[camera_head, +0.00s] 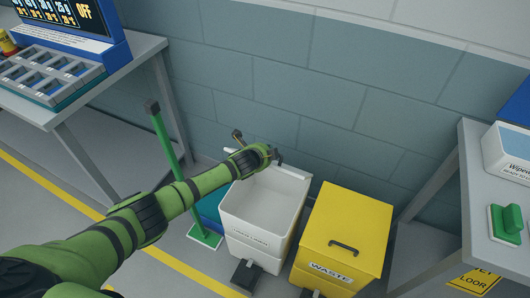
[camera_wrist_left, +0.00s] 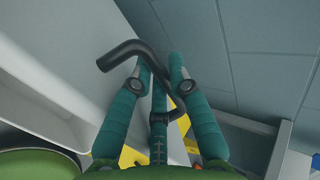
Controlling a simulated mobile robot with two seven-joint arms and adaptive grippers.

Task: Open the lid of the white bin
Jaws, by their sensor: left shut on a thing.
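The white bin (camera_head: 258,229) stands on the floor by the wall, its top open and its pale inside showing in the head view. The lid (camera_head: 296,171) shows only as a thin white edge raised at the back of the bin, mostly hidden by my arm. My left gripper (camera_head: 272,154) is at this back edge. In the left wrist view, my left gripper (camera_wrist_left: 160,75) is shut on a bent black handle (camera_wrist_left: 128,50), with one end sticking out to the left. My right gripper is out of view.
A yellow waste bin (camera_head: 345,232) with a closed lid stands just right of the white bin. A green post (camera_head: 167,146) rises at its left. Tables (camera_head: 133,50) stand at both sides, and the block wall (camera_head: 330,110) is close behind.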

